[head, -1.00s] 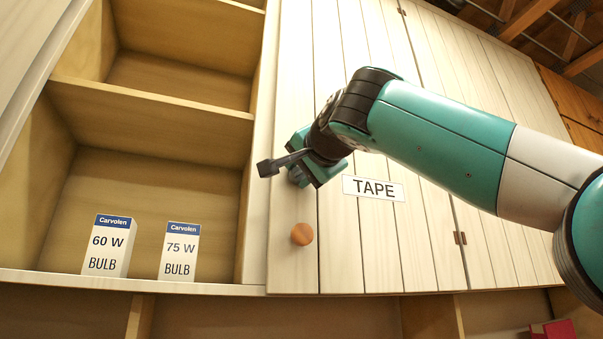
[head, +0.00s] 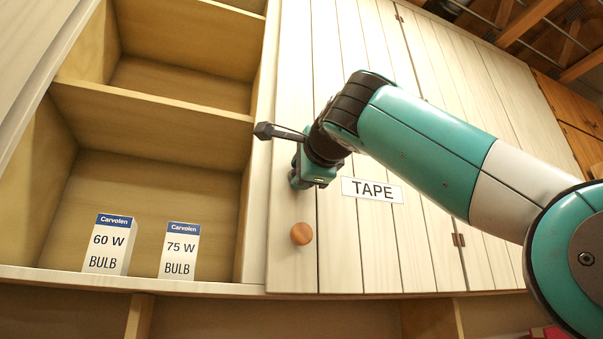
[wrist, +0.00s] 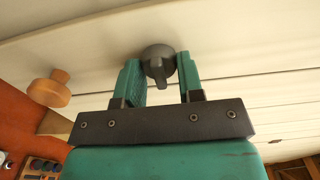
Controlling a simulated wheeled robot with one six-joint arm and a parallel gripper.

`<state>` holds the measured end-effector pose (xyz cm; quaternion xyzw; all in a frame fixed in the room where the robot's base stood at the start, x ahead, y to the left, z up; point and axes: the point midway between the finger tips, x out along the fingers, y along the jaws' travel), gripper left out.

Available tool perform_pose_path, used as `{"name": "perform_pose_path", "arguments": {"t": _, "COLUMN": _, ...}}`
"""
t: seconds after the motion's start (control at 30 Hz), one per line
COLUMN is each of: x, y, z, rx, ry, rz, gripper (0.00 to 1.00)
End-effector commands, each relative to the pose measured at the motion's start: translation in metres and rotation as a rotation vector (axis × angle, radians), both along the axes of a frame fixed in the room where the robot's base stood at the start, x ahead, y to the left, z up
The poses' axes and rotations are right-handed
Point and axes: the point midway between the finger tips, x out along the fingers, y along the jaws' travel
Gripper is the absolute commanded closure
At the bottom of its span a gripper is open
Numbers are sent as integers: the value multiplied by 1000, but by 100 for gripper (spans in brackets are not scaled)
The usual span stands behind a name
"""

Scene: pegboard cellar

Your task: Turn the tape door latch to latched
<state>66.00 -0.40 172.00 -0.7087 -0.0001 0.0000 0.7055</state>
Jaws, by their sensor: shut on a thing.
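The tape door (head: 389,235) is a closed pale plank door with a "TAPE" label (head: 371,190). My gripper (head: 303,179) is at the door's left side, left of the label and above the wooden knob. In the wrist view, the dark grey latch (wrist: 158,58) has a round hub and a short tab. My gripper's teal fingers (wrist: 160,82) stand on either side of it, and my gripper is shut on it. In the head view the latch is hidden behind my gripper, so I cannot read its position there.
A round wooden knob (head: 302,234) sticks out below my gripper; it also shows in the wrist view (wrist: 50,90). Open shelves on the left hold a 60 W bulb box (head: 109,245) and a 75 W bulb box (head: 180,252).

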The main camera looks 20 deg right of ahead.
Motion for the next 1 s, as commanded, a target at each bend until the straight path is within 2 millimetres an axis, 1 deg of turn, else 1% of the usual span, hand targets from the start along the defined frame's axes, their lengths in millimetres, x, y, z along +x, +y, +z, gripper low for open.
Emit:
{"name": "perform_pose_path", "arguments": {"t": 0.5, "x": 0, "y": 0, "z": 0, "rx": 21, "ry": 1, "rz": -1, "gripper": 89}}
{"name": "perform_pose_path", "arguments": {"t": 0.53, "x": 0, "y": 0, "z": 0, "rx": 21, "ry": 1, "rz": -1, "gripper": 63}}
{"name": "perform_pose_path", "arguments": {"t": 0.57, "x": 0, "y": 0, "z": 0, "rx": 21, "ry": 1, "rz": -1, "gripper": 56}}
{"name": "perform_pose_path", "arguments": {"t": 0.6, "x": 0, "y": 0, "z": 0, "rx": 21, "ry": 1, "rz": -1, "gripper": 47}}
{"name": "perform_pose_path", "arguments": {"t": 0.63, "x": 0, "y": 0, "z": 0, "rx": 21, "ry": 1, "rz": 0, "gripper": 41}}
{"name": "perform_pose_path", "arguments": {"t": 1.0, "x": -2, "y": -2, "z": 0, "rx": 20, "ry": -1, "rz": -2, "gripper": 41}}
